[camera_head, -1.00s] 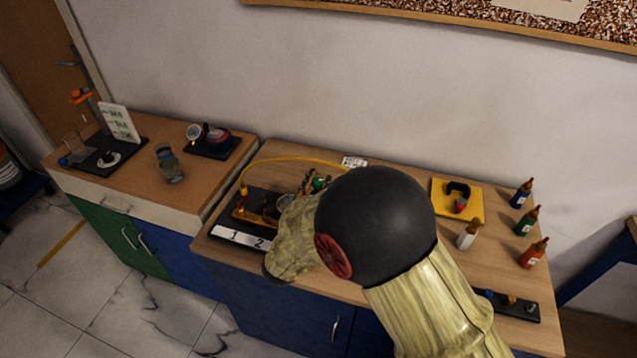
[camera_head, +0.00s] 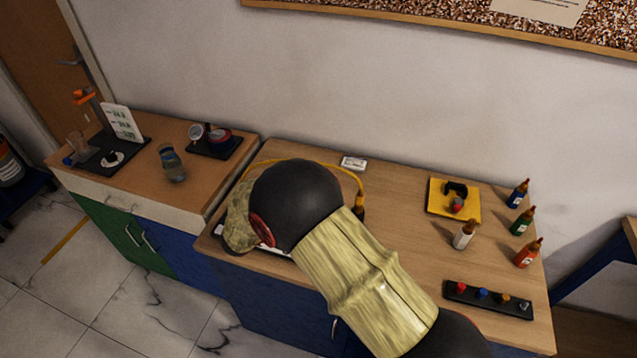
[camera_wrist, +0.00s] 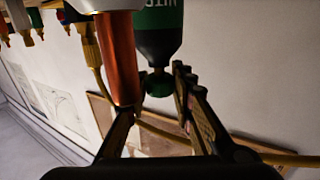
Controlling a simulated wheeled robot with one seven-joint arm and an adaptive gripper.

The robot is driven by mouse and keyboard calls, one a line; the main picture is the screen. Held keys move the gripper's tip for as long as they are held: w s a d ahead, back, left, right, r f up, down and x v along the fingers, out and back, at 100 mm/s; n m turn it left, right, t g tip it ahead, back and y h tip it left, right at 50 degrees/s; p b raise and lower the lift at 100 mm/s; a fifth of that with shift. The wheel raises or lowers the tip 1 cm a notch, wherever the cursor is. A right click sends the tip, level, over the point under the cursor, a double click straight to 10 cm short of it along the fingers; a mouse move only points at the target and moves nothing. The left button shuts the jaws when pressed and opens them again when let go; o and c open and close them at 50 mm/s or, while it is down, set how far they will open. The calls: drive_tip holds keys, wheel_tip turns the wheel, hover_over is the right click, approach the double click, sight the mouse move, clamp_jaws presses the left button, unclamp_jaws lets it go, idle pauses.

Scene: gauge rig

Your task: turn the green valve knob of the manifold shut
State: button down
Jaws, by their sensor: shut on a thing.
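In the wrist view the green valve knob (camera_wrist: 158,86) sits under a dark green cylinder (camera_wrist: 160,38) with partly cut-off white lettering. My gripper (camera_wrist: 157,92) has a finger on either side of the knob and is shut on it. A copper-coloured tube (camera_wrist: 118,62) stands close at the left and hides part of the left finger. In the head view my arm covers the manifold, the knob and the gripper. Only a sliver of the white label plate (camera_head: 272,250) shows below my wrist.
A yellow hose (camera_head: 345,174) loops behind my arm. On the bench's right stand a yellow tray (camera_head: 436,208), several dropper bottles (camera_head: 465,236) and a black rack (camera_head: 480,305). A glass jar (camera_head: 173,165) stands on the left cabinet. The bench middle is fairly clear.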

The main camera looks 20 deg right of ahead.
drive_tip(key=shift+r, duration=0.1)
drive_tip(key=c, duration=1.5)
unclamp_jaws()
drive_tip(key=v, duration=1.2)
drive_tip(key=shift+w, duration=0.1)
